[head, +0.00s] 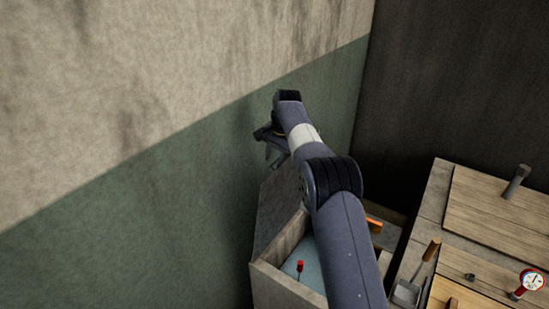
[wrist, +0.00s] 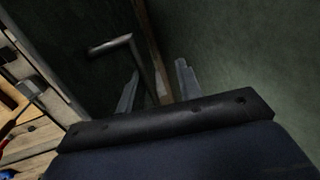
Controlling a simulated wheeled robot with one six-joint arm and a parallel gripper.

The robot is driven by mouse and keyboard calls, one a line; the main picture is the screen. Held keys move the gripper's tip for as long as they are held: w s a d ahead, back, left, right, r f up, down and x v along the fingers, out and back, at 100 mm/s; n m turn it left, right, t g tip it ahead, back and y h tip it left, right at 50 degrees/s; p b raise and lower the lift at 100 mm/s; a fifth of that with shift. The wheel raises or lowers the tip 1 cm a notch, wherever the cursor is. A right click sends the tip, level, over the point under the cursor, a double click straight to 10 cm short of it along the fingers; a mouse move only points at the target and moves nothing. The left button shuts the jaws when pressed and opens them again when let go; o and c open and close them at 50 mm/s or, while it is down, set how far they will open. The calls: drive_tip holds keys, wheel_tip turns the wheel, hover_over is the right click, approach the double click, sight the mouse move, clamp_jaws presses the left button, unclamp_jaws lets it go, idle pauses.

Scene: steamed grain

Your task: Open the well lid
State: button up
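The well (head: 265,283) is a box with pale rims at the bottom middle of the head view, with a bluish surface inside. A grey panel, which looks like its lid (head: 278,208), stands raised at the green wall. In the wrist view the panel (wrist: 85,20) is dark, and a bent metal handle (wrist: 112,44) runs down between my fingers. My gripper (head: 272,145) is above the raised panel near the wall. In the wrist view its two fingers (wrist: 157,88) are apart; I cannot tell whether they touch the handle. My arm hides part of the well.
A small red-topped item (head: 299,267) shows inside the well. A wooden worktop (head: 420,205) at the right holds boards, a scoop (head: 408,291), a dark-handled tool (head: 516,181) and a red-rimmed gauge (head: 529,281). The green wall (head: 170,225) is close to my gripper.

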drive_tip(key=shift+r, duration=0.1)
drive_tip(key=r, duration=0.4)
drive_tip(key=d+r, duration=0.1)
drive_tip(key=r, duration=0.2)
drive_tip(key=shift+s+d+r, duration=0.1)
drive_tip(key=shift+s, duration=0.3)
drive_tip(key=shift+d+f, duration=0.1)
drive_tip(key=shift+f, duration=3.65)
